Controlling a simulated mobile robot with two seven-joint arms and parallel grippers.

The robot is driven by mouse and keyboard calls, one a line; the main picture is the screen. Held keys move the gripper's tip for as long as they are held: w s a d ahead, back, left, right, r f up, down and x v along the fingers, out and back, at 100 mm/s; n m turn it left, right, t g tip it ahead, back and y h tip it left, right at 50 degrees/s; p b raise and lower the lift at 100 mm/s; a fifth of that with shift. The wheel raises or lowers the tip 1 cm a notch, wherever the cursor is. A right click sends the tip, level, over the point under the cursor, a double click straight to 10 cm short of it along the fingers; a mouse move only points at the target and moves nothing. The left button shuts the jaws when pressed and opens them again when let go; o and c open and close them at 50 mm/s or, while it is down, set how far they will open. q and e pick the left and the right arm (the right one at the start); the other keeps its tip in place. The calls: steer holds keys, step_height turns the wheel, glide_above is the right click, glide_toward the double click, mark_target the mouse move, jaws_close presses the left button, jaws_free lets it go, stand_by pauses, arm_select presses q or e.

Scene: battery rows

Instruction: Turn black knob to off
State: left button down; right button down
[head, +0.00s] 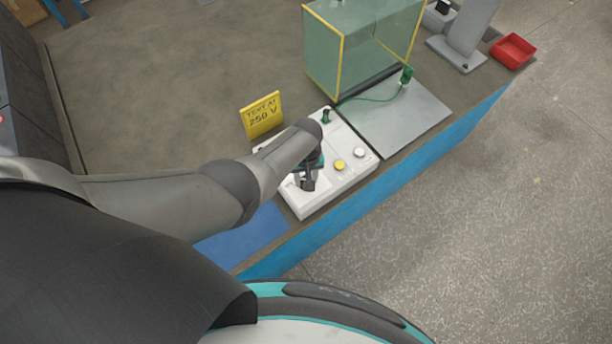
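A white control box (318,207) sits on the bench near its front edge. It carries a yellow button (340,165), a pale round button (359,152) and a small dark green post (326,115) at its back edge. My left arm reaches in from the left, and my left gripper (306,184) points down over the left part of the box. The black knob cannot be made out; my gripper and wrist cover that area. The fingers are dark and small, so I cannot tell their opening or whether they touch a knob. My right gripper is out of view.
A yellow sign (262,114) reading "TEST AT 250 V" stands behind the box. A glass case (345,50) with yellow edges, a grey plate (408,118), a green plug (406,75) on a cable and a red tray (513,51) lie beyond. The bench's back left is clear.

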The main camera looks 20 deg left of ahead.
arm_select(q)
steer(key=shift+n, duration=0.5)
stand_by(0.3)
steer(key=shift+c, duration=2.2)
jaws_free()
steer(key=shift+r, duration=0.1)
steer(key=shift+r+p, duration=0.3)
steer(key=shift+p, duration=0.1)
step_height(320, 180, up, 14)
steer(key=p, duration=0.6)
steer(key=shift+r, duration=0.2)
